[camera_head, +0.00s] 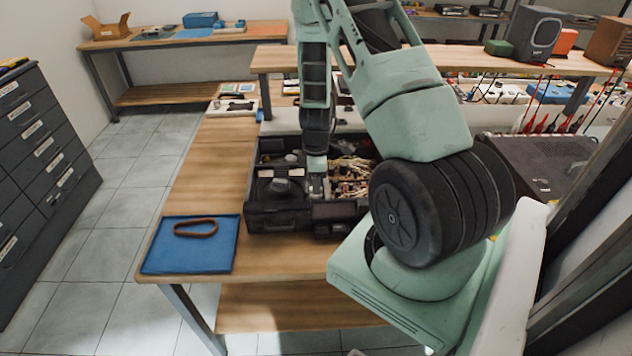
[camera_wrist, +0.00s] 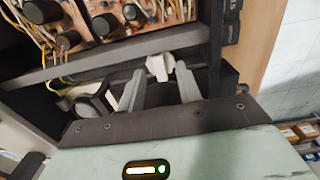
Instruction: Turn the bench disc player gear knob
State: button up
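The bench disc player (camera_head: 274,222) is an open dark case on the wooden bench, with wiring and circuit parts inside. Its dark wall (camera_wrist: 100,66) and exposed circuit board (camera_wrist: 112,20) show in the wrist view. A small whitish piece, apparently the gear knob (camera_wrist: 160,67), sits between and just beyond my fingertips in that view. My gripper (camera_wrist: 160,76) has its two grey fingers apart, one on each side of this piece; I cannot tell whether they touch it. In the head view my gripper (camera_head: 319,186) points down into the case, and the knob is not distinguishable there.
A blue mat (camera_head: 165,259) with a brown belt loop (camera_head: 195,228) lies left of the case. A raised shelf (camera_head: 470,59) runs behind it. A dark box (camera_head: 545,165) stands to the right. Bare bench (camera_head: 215,165) shows on the left.

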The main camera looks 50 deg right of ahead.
jog(key=shift+f, duration=0.8)
jog(key=shift+c, duration=0.3)
grip_shut()
